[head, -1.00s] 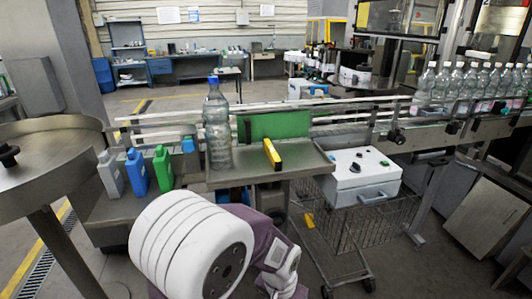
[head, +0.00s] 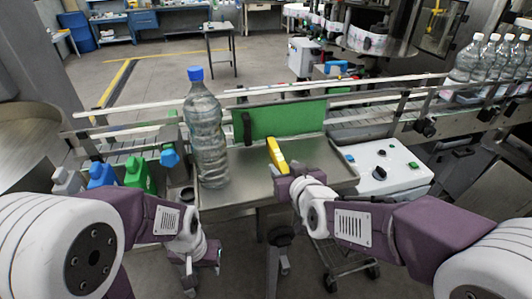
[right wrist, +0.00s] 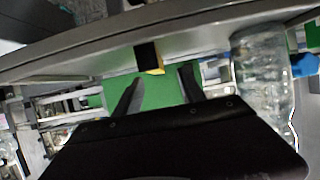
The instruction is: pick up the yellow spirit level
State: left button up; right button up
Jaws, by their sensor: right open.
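The yellow spirit level (head: 277,155) lies on the grey metal tray, with a black end showing. It also shows in the right wrist view (right wrist: 156,70), its black end facing me between and just beyond the fingertips. My right gripper (right wrist: 160,71) is open and empty, with one dark finger on each side of the level's line, apart from it. In the head view my right wrist is at the tray's front edge and hides the level's near end. My left gripper (head: 192,275) hangs low in front of the tray's left part; its jaws are not clear.
A clear bottle with a blue cap (head: 207,130) stands on the left of the tray (head: 235,190). A green panel (head: 290,121) stands behind. Grey, blue and green jugs (head: 138,174) are left. A white control box (head: 388,168) is right.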

aim_at(281, 160)
jog(key=shift+w+f, duration=0.2)
jog(key=shift+w, duration=0.35)
jog(key=x, duration=0.2)
jog(key=p+x, duration=0.1)
jog(key=x, duration=0.2)
jog(key=shift+w+d, duration=0.1)
jog(key=shift+w, duration=0.25)
jog(key=shift+w+f, duration=0.25)
jog(key=shift+w, duration=0.05)
pick_arm(q)
jog(key=shift+s+d+r, duration=0.25)
jog(key=shift+s+r, duration=0.35)
jog(key=shift+r, duration=0.25)
pick_arm(e)
grip_shut()
